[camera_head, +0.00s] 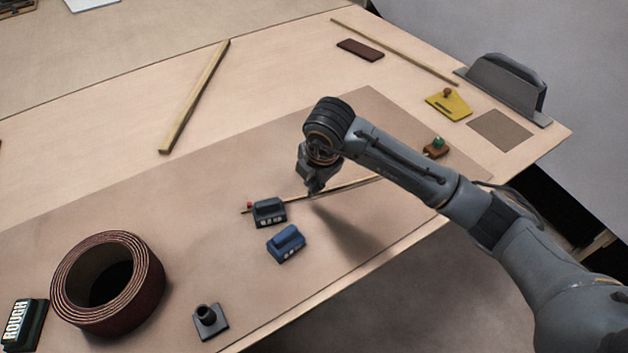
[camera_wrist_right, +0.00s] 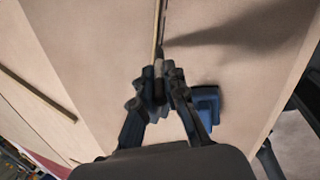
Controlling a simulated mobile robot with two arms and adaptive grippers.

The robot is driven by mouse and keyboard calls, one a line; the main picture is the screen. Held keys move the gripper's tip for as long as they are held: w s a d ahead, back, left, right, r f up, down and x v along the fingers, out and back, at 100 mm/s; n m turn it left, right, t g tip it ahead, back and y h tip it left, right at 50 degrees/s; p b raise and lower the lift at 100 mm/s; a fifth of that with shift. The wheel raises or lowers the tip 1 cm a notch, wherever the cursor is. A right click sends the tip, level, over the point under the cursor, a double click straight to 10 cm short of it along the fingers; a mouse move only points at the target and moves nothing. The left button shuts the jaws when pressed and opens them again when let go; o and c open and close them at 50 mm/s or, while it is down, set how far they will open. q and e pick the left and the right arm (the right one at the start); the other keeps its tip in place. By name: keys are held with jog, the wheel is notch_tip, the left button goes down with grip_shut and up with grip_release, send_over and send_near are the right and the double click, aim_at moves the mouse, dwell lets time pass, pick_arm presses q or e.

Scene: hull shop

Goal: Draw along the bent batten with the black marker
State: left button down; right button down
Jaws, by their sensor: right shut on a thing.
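The thin wooden batten (camera_head: 347,186) lies across the brown sheet, running right from near a red-topped pin (camera_head: 249,205). A black weight (camera_head: 269,212) sits at its left end and a brown block with a green knob (camera_head: 435,148) is near its right end. My right gripper (camera_head: 314,188) is low over the batten's middle. In the right wrist view its fingers (camera_wrist_right: 160,82) are closed around a slim thing, mostly hidden, which I take to be the black marker. The batten (camera_wrist_right: 158,22) runs ahead of the fingertips there, with a thin dark line beside it. My left gripper is out of view.
A blue weight (camera_head: 286,244) sits just in front of the black one. A large brown roll (camera_head: 107,283) and a small dark stand (camera_head: 209,321) are at the front left. A loose wooden strip (camera_head: 195,97) lies behind. A yellow plate (camera_head: 448,104) is at the right.

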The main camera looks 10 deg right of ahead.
notch_tip(320, 180, up, 12)
jog(key=p, duration=0.7)
jog(key=shift+r, duration=0.15)
